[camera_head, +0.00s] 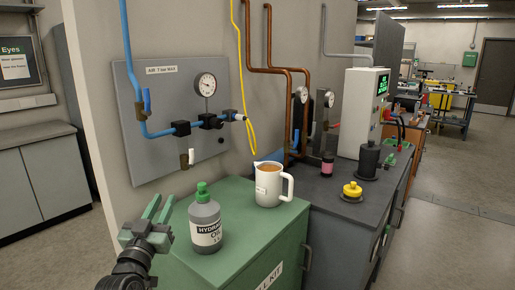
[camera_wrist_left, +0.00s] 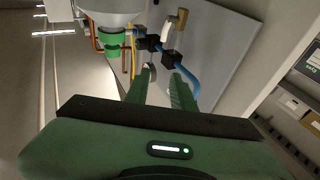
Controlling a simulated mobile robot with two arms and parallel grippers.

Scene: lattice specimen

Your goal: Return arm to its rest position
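My left gripper (camera_head: 160,202) is at the lower left in the head view, its green fingers pointing up and apart with nothing between them. In the left wrist view the two green fingers (camera_wrist_left: 159,82) are also spread and empty. A grey bottle labelled hydraulic oil (camera_head: 205,228), with a green cap, stands upright on the green cabinet (camera_head: 235,264) just right of the gripper, apart from it. The bottle appears upside down in the left wrist view (camera_wrist_left: 109,17), its green cap beside the fingers. My right gripper is in neither view.
A white jug of brown liquid (camera_head: 269,186) stands behind the bottle. A grey wall panel (camera_head: 145,77) carries blue pipes, valves and a gauge (camera_head: 205,84). The dark cabinet (camera_head: 340,207) at right holds a yellow-topped item (camera_head: 352,190). Open floor (camera_head: 65,250) lies left of the gripper.

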